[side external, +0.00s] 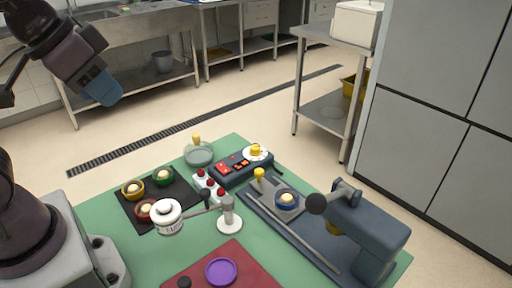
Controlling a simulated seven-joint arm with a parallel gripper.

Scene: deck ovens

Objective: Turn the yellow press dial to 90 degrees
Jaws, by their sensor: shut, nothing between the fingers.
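A yellow knob (255,149) sits on a round white plate on top of a dark blue control box (232,177) at the back of the green table. The box also carries red and orange parts. Its angle marks are too small to read. A blue-grey press (365,230) with a black ball-ended lever stands at the right of the table. Another yellow knob (259,174) stands upright at the back end of the press base. My gripper (104,91) is shut and empty, raised at the upper left, far from the dial and touching nothing.
A black mat (158,222) holds small yellow, green and red bowls. A white jar (166,217) and a stand (229,224) are at the centre. A glass bowl (198,154) and a white strip with red buttons (209,184) flank the box.

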